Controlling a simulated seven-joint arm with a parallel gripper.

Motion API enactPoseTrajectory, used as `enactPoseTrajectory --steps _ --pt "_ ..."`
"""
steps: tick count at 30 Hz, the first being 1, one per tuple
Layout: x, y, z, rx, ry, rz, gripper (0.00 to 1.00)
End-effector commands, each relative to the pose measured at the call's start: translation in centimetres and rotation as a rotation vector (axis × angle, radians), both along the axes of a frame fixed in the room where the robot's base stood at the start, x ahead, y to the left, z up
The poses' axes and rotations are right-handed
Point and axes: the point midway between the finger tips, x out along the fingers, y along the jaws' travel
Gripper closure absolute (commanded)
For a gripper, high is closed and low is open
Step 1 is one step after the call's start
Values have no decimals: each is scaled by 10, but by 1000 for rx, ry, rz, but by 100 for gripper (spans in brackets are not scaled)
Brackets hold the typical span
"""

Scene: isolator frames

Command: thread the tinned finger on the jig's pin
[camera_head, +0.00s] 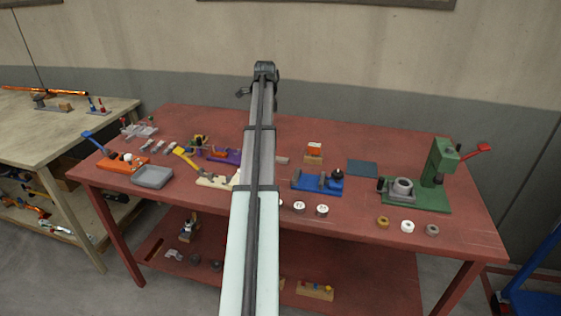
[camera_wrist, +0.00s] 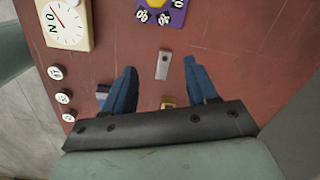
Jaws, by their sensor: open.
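A flat grey metal strip with a small hole near one end lies on the red table. It looks like the tinned finger (camera_wrist: 163,66) and also shows in the head view (camera_head: 282,160), just right of my arm. In the wrist view my gripper (camera_wrist: 159,66) is open, its two blue fingers apart on either side of the strip, with nothing between them touching it. The fingers seem to be above the table. The head view does not show my gripper; my arm covers the middle. I cannot make out which fixture is the jig, or its pin.
A purple fixture (camera_wrist: 175,14) and a cream dial box (camera_wrist: 78,38) stand near the strip. White-topped discs (camera_wrist: 63,96) line the front side. Bare table surrounds the strip.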

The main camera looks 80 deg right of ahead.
Motion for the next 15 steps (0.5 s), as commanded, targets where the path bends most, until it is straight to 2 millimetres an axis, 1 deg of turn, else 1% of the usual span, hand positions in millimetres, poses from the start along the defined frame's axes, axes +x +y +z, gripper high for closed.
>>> enactPoseTrajectory --steps 1,3,6,10,15 --pt "-16 -8 0 10 14 -87 43" --pt "-33 -13 -1 20 31 -191 43" --pt "-51 -18 -2 28 48 -295 43" --pt "-60 -20 -3 33 59 -358 43" --pt "-62 -20 -15 35 61 -368 43"
